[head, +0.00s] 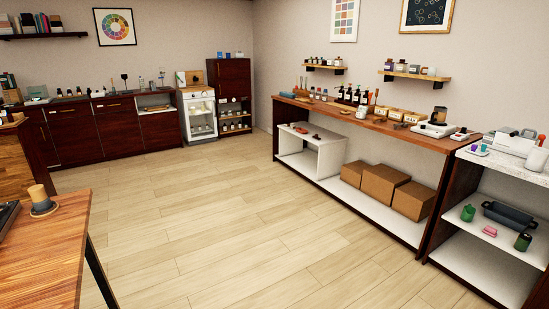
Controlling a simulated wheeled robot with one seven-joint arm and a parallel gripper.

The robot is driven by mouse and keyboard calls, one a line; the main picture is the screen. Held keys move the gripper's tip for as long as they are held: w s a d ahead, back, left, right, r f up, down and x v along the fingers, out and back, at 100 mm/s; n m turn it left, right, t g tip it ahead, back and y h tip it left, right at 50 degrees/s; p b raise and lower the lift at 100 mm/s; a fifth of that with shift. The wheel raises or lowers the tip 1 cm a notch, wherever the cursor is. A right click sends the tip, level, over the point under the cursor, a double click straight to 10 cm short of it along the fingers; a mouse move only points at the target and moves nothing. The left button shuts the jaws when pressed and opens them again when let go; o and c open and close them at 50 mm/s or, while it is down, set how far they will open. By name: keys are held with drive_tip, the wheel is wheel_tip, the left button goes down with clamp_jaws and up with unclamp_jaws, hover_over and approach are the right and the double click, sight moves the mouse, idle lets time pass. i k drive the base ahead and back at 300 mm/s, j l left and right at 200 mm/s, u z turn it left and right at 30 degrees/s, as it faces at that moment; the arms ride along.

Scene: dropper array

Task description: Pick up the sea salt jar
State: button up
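I cannot pick out the sea salt jar with certainty; no label is readable at this distance. A small white jar (362,112) stands on the long wooden counter (425,139) along the right wall. Several dark bottles (353,97) stand at the back of the same counter. My gripper is not in view.
A white-topped shelf unit (507,170) stands at right. Cardboard boxes (382,184) sit under the counter. Dark cabinets (118,127) line the back wall. The middle floor (220,215) is clear.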

sight(361, 112)
drive_tip(key=i+u, duration=0.3)
drive_tip(key=i, duration=3.6)
drive_tip(key=i+z, duration=0.15)
drive_tip(key=i, duration=0.45)
drive_tip(key=i+j+z, duration=0.1)
drive_tip(key=i, duration=0.45)
drive_tip(key=i+j+z, duration=0.15)
drive_tip(key=i, duration=0.4)
drive_tip(key=i+j+z, duration=0.3)
drive_tip(key=i+z, duration=0.15)
drive_tip(key=i+j+z, duration=0.95)
drive_tip(key=j, duration=0.2)
drive_tip(key=k+l, duration=0.05)
drive_tip(key=k, duration=0.05)
